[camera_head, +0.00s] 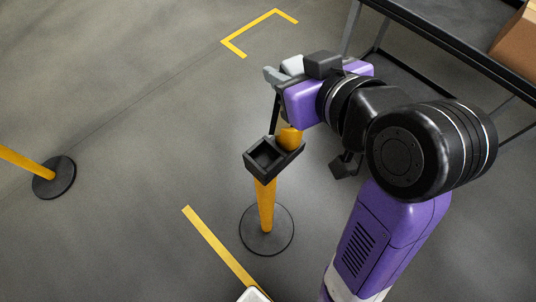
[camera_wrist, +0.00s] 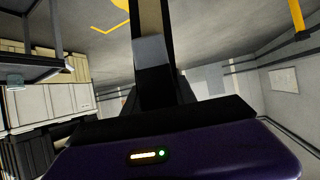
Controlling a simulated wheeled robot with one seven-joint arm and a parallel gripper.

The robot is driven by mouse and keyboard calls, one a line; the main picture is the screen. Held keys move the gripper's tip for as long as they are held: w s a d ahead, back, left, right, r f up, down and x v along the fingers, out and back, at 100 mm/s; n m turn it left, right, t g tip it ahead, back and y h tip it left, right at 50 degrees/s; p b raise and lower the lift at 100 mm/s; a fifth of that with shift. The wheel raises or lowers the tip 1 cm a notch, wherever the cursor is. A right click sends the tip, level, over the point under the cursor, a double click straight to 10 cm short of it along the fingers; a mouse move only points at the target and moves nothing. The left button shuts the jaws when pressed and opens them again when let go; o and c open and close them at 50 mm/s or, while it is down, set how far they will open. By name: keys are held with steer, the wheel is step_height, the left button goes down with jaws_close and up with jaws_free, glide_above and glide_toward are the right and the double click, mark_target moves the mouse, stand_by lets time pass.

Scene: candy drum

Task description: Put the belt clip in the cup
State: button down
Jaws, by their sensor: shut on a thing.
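My gripper (camera_head: 276,76) is in the upper middle of the head view, above and behind the post top. Its grey fingers are shut on the belt clip, which I cannot clearly tell apart from them. A thin dark strip (camera_head: 274,118) runs from the fingers down toward the post top. In the wrist view, a dark upright shape with a grey patch (camera_wrist: 152,50) stands in front of my purple wrist. The cup, a black square box (camera_head: 265,158) with an open hollow, sits on a yellow post (camera_head: 265,205). The gripper is apart from this cup.
An orange rounded cap (camera_head: 290,138) is at the cup's right, near my arm. Another yellow post (camera_head: 25,164) stands at far left. A dark table (camera_head: 450,45) with a cardboard box (camera_head: 517,45) is at upper right.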

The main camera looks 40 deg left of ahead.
mark_target(256, 146)
steer(key=s+a+r+n+g, duration=0.2)
steer(key=s+r+n+g, duration=0.15)
steer(key=s, duration=0.25)
steer(key=shift+y, duration=0.4)
step_height(256, 146, down, 19)
steer(key=shift+s+d+f+p, duration=0.1)
steer(key=shift+s+f+p, duration=0.05)
steer(key=shift+p, duration=0.15)
steer(key=shift+f, duration=0.2)
steer(key=c, duration=1.3)
jaws_free()
